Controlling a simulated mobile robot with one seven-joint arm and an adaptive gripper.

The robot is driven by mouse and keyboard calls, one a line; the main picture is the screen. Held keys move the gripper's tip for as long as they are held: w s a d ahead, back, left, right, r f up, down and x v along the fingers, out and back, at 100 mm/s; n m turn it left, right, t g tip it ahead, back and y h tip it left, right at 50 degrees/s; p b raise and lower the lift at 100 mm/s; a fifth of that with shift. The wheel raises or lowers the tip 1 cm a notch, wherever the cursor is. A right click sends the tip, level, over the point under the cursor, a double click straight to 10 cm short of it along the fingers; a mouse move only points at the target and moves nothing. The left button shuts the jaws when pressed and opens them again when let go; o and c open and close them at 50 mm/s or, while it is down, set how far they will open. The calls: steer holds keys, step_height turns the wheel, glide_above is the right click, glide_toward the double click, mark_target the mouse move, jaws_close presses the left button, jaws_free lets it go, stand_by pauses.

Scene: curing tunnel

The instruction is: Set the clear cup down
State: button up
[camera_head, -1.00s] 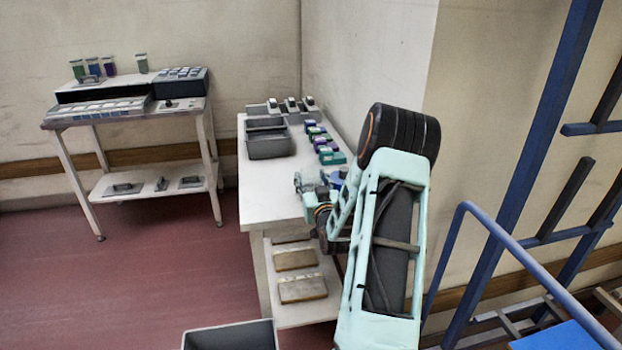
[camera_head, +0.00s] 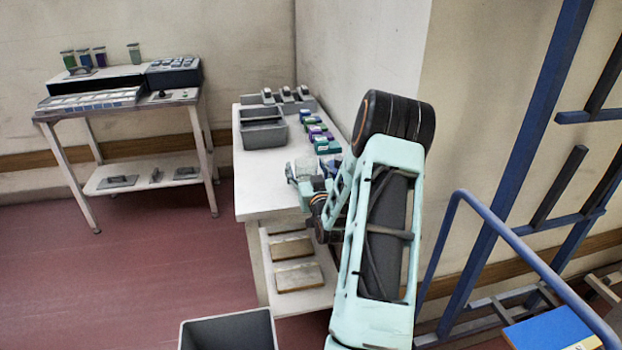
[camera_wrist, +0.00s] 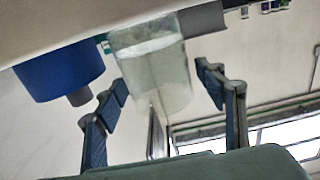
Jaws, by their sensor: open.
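The clear cup (camera_wrist: 155,65) shows in the wrist view between the two fingers of my gripper (camera_wrist: 165,85). A gap shows on each side of it, so the fingers look apart from its walls. In this tilted view its far end meets the white bench top (camera_wrist: 110,15); exact contact is hard to tell. In the head view the cup (camera_head: 304,167) is a faint pale shape at the near part of the white bench (camera_head: 262,195). My gripper (camera_head: 300,178) is beside it, open, partly hidden by my arm.
A blue cylinder (camera_wrist: 60,70) is close to the cup in the wrist view. Farther back on the bench are a grey bin (camera_head: 263,137) and a row of small coloured boxes (camera_head: 320,135). A wall stands right of the bench. Another table (camera_head: 125,105) stands at left.

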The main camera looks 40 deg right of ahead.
steer(key=v, duration=1.2)
steer(key=shift+b, duration=0.4)
